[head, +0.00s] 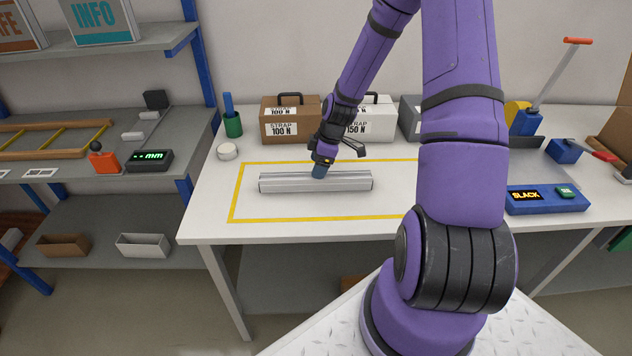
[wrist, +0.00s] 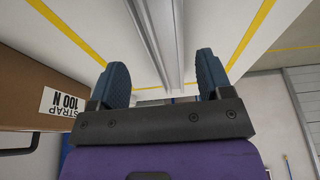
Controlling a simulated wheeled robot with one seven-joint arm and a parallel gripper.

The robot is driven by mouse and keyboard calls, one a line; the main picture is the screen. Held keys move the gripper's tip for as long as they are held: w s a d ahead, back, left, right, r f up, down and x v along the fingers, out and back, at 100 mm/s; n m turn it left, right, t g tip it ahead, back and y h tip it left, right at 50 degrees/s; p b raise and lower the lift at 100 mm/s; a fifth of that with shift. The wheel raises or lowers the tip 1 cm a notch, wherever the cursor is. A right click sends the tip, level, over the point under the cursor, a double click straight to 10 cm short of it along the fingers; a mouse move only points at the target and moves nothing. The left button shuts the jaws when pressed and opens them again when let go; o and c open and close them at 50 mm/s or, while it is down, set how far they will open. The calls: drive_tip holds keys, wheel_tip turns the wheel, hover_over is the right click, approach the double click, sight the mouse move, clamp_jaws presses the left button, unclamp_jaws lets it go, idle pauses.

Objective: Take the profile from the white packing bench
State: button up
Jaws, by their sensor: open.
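The profile (head: 290,184) is a long silver-grey bar lying on the white packing bench (head: 208,211), inside a yellow taped outline, running left to right in the head view. My gripper (head: 319,172) points down at the profile's far side near its middle. In the wrist view the profile (wrist: 166,40) runs up between the two blue fingertips of my gripper (wrist: 161,75), with a gap on both sides. The fingers are open and empty. Whether a finger touches the profile cannot be told.
A brown strap box (head: 290,125) and a white strap box (head: 379,124) stand behind the profile, close to my wrist. A blue device (head: 533,202) lies at the right. The bench front is clear.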

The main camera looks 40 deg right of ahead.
sight(314, 180)
drive_tip(key=shift+s+x, duration=0.2)
drive_tip(key=shift+x, duration=1.35)
drive_tip(key=shift+s+x, duration=0.2)
drive_tip(key=shift+x, duration=1.3)
drive_tip(key=shift+f, duration=0.1)
drive_tip(key=c, duration=1.2)
